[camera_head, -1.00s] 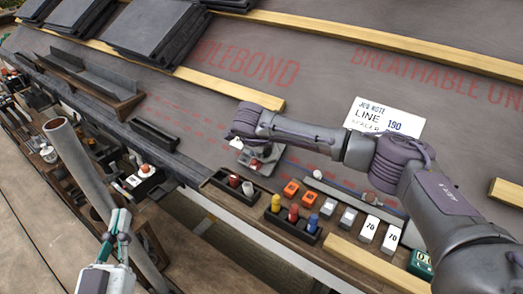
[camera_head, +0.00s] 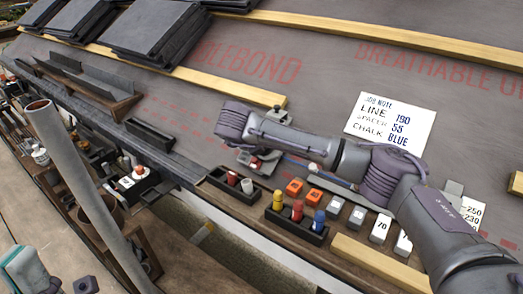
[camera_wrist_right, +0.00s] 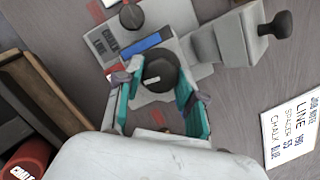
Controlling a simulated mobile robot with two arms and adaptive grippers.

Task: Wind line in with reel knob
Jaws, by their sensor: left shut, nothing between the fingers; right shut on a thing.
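In the right wrist view the grey reel device (camera_wrist_right: 190,88) lies on the roof sheet, with a round black knob (camera_wrist_right: 160,72) on it. My right gripper (camera_wrist_right: 160,92) is shut on this knob, its teal fingers on either side. In the head view the device (camera_head: 268,168) shows only partly, and my right wrist hides that gripper's fingers. My left gripper (camera_head: 22,268) is shut and empty at the lower left corner, partly cut off.
A job note (camera_head: 391,120) reads line 190, spacer 55, chalk blue. A black tray (camera_head: 295,222) holds red, yellow and blue bottles. A wooden batten (camera_head: 375,262) lies in front. A grey pipe (camera_head: 80,180) rises at the left, and slates (camera_head: 150,35) are stacked at the back.

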